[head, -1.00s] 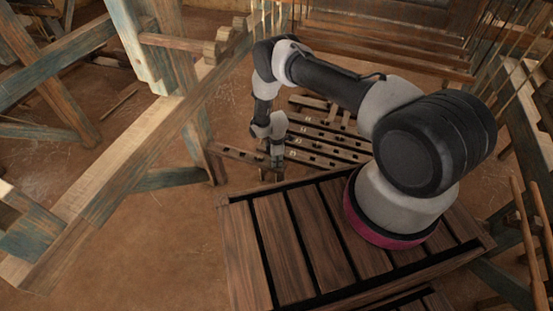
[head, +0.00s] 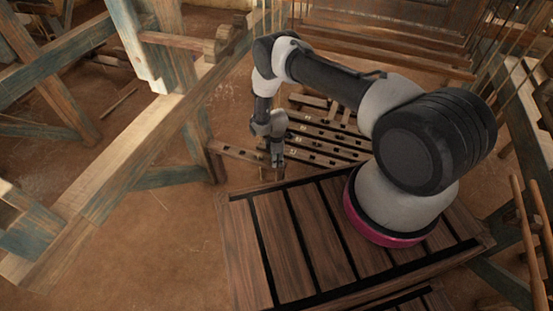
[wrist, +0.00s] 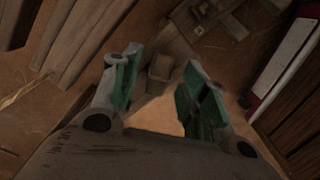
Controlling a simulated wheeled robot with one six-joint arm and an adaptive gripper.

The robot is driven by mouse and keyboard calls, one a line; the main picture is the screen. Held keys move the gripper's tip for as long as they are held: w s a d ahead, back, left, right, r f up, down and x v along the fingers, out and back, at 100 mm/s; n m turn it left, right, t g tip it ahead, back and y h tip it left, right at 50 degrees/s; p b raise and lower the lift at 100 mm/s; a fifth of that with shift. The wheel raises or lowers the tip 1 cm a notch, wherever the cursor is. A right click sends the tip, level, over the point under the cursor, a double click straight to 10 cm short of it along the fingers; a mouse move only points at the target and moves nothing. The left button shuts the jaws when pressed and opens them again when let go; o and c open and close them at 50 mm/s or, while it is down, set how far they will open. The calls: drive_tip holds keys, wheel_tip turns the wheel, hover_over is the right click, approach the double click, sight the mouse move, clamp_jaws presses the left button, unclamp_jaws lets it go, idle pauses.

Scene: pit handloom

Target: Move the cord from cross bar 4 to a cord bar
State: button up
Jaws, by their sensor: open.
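My gripper (head: 277,160) hangs over the near left end of the low dark wooden bars (head: 325,138) with holes and small pale marks. In the wrist view my gripper (wrist: 161,82) is open, with its two green-padded fingers well apart. A small wooden block (wrist: 162,67) shows in the gap between the fingertips; I cannot tell whether it lies level with them or beyond. No cord can be made out on the bars, and I cannot tell which bar is cross bar 4.
A slatted wooden platform (head: 240,235) lies under my arm's base. A heavy loom beam (head: 125,185) runs along the left. Thin upright cords and rods (head: 490,45) stand at the upper right. Bare earth floor (head: 150,260) is free at lower left.

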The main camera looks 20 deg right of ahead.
wheel_tip(320, 180, up, 12)
idle(0.3)
